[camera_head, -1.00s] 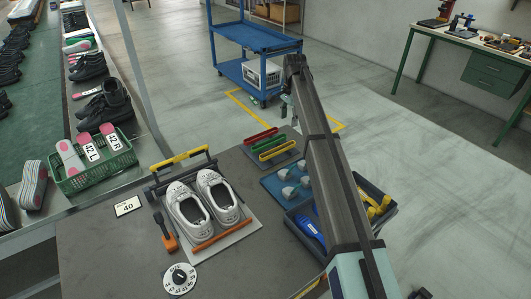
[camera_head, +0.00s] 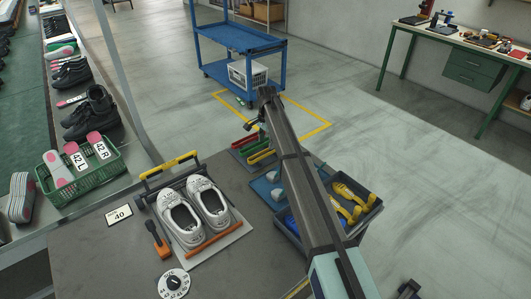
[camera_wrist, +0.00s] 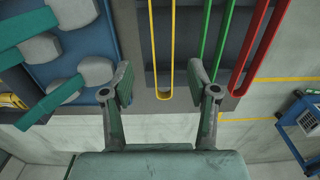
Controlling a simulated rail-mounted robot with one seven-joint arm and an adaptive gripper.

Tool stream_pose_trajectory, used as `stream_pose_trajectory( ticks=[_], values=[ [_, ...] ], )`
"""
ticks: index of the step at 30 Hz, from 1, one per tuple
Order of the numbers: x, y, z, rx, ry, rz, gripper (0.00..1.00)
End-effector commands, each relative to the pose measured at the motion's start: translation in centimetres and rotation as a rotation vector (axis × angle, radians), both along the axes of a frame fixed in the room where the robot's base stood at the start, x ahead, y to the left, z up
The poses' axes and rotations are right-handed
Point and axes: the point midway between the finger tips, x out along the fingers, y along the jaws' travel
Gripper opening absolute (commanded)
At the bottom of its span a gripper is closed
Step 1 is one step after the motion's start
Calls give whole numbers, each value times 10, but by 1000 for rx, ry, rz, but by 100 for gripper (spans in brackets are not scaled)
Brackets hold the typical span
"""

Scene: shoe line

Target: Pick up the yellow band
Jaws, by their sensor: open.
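The yellow band (camera_head: 262,156) is a long narrow loop on a grey tray (camera_head: 236,156), beside a green band (camera_head: 257,147) and a red band (camera_head: 249,138). In the wrist view the yellow band (camera_wrist: 173,50) runs up the picture, its rounded near end low between my fingers. My gripper (camera_wrist: 164,84) is open and empty, with one finger on each side of that end. Its height above the band is hard to tell. In the head view my gripper (camera_head: 257,124) is small and partly hidden by my arm, at the far side of the bands.
A blue tray with grey-headed, green-strapped pieces (camera_wrist: 75,40) lies left of the bands in the wrist view. White shoes (camera_head: 195,205) stand on a board on the table. A bin with yellow tools (camera_head: 372,197) is at right. A blue cart (camera_head: 240,42) stands beyond.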

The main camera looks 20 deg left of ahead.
Motion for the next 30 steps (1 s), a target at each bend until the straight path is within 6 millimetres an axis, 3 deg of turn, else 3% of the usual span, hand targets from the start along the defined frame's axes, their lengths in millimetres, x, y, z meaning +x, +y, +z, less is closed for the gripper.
stream_pose_trajectory(
  ticks=[5, 15, 23, 27, 30],
  values=[
    [0, 1, -8, 0, 1, 0, 59],
    [1, 4, -49, 0, 1, 0, 59],
    [1, 4, -53, 0, 0, 0, 59],
    [1, 4, -53, 0, 0, 0, 13],
    [1, 4, -53, 0, 0, 0, 12]
  ],
)
